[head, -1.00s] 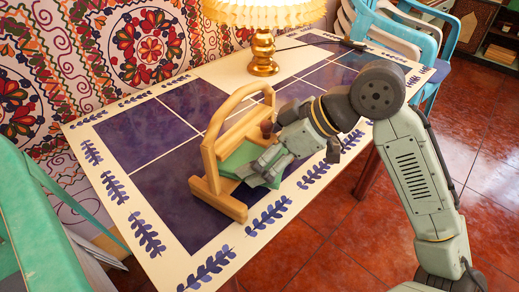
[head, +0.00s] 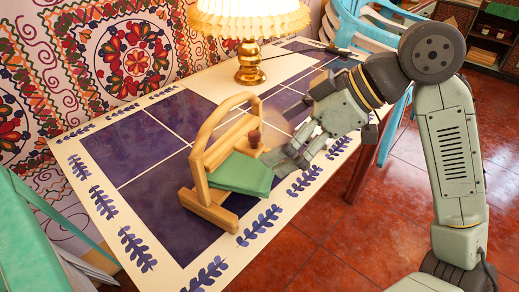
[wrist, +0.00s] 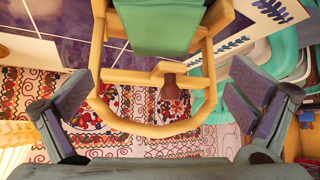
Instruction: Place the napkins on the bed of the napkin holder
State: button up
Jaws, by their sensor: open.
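The green napkins (head: 240,174) lie as a flat stack in the wooden napkin holder (head: 195,165), seemingly resting on its bed, beside the arched handle. The holder's bar with a dark red knob (head: 254,138) is at the napkins' far edge. My gripper (head: 289,156) is open and empty, just to the right of the napkins and apart from them. In the wrist view, the napkins (wrist: 160,25) are at the top, the holder (wrist: 133,76) lies below them, and my two fingers are spread wide on either side. The bed under the napkins is mostly hidden.
The holder stands on a blue-tiled table with a white, leaf-patterned border (head: 165,262). A lit lamp with a brass base (head: 250,68) stands behind it. Blue chairs (head: 345,30) are at the back right. The table left of the holder is clear.

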jog(key=shift+v, duration=1.7)
